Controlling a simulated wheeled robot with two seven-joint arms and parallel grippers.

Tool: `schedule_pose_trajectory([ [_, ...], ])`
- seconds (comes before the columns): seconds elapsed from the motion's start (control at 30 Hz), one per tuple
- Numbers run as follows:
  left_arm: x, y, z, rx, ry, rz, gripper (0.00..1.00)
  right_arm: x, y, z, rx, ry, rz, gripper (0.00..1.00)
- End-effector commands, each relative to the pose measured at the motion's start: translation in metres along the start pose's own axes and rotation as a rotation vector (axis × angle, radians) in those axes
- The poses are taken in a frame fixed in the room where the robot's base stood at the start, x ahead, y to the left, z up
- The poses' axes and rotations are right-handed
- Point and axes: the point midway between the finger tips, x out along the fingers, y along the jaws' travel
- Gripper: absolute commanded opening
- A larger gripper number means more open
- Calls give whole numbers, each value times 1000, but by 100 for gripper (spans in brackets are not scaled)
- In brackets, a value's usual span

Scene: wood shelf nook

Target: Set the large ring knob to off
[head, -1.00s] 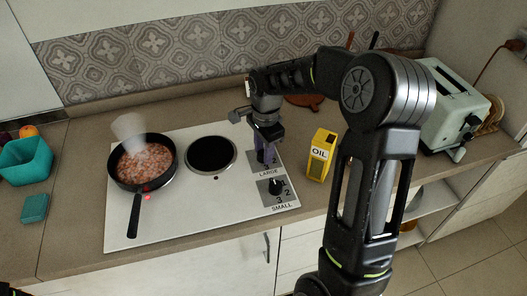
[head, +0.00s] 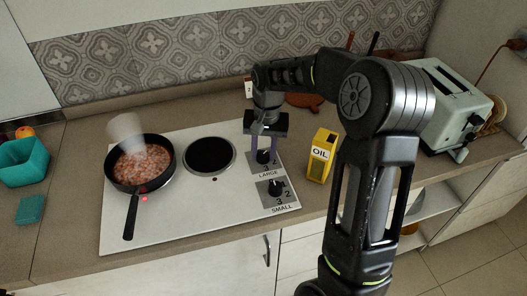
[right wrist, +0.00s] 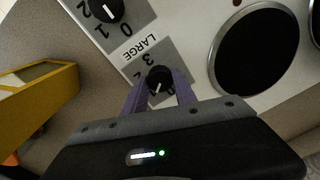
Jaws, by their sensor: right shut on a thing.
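The large ring knob (head: 263,157) is a black round knob on a grey plate marked LARGE, at the right side of the white hob (head: 165,227). My right gripper (head: 263,153) reaches down over it with purple fingers. In the right wrist view, the knob (right wrist: 159,79) sits between the fingers, and the gripper (right wrist: 159,88) is shut on it. Its white mark points down and left in that view. The digits 3 and 2 show beside it; other marks are hidden by the gripper. My left gripper is not in view.
A pan (head: 140,163) of steaming food sits on the left burner, beside a lit red light (head: 144,198). The right burner (head: 210,155) is empty. The small knob (head: 276,187) is just in front. A yellow oil box (head: 321,156) stands right of the hob.

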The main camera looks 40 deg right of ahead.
Motion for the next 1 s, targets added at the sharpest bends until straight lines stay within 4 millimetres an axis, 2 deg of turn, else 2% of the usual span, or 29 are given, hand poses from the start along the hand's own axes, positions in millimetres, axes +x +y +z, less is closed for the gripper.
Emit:
schedule_pose_trajectory([
  [0.7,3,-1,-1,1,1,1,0,-1,-1,-2,-672,-36,-1,0],
  [1.0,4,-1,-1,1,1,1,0,-1,-1,-2,-878,-47,-1,0],
])
